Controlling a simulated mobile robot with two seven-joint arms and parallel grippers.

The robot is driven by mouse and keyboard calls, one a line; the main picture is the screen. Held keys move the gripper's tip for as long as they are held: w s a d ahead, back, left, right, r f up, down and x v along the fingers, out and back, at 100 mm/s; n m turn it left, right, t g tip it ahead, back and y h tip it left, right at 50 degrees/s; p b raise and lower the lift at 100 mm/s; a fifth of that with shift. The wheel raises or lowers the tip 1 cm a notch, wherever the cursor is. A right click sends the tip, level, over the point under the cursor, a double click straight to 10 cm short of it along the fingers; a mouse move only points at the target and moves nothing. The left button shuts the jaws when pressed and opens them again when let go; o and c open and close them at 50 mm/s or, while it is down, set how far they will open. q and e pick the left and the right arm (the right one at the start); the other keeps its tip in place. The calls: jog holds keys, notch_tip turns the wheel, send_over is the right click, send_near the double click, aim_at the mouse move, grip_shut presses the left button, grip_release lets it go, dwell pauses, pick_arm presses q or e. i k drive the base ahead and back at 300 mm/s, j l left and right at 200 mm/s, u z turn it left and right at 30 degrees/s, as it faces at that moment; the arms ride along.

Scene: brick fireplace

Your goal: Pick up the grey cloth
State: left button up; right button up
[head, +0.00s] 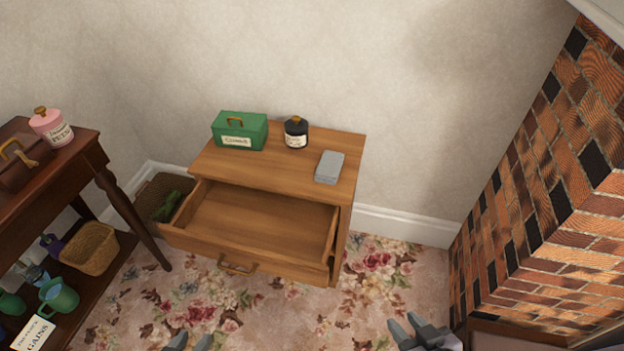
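The grey cloth (329,167) looks like a small folded block. It lies flat on the right part of the top of a wooden cabinet (275,163). My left gripper (189,342) shows only its fingertips at the bottom edge, over the carpet; they are apart with nothing between them. My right gripper (404,324) is at the bottom right, over the carpet, with its fingertips apart and empty. Both grippers are well in front of the cabinet and away from the cloth.
The cabinet's empty drawer (262,222) is pulled out. A green box (240,131) and a dark jar (296,133) stand left of the cloth. A dark table (93,150) with a pink jar (52,127) is at left, a wicker bin (150,197) beside the cabinet, a brick fireplace (545,220) at right.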

aim_at(329, 169)
jog(key=i+l+z, duration=0.15)
jog(key=z, duration=0.2)
jog(key=i+l+z, duration=0.1)
jog(key=z, duration=0.3)
jog(key=i+z, duration=0.2)
jog(key=z, duration=0.15)
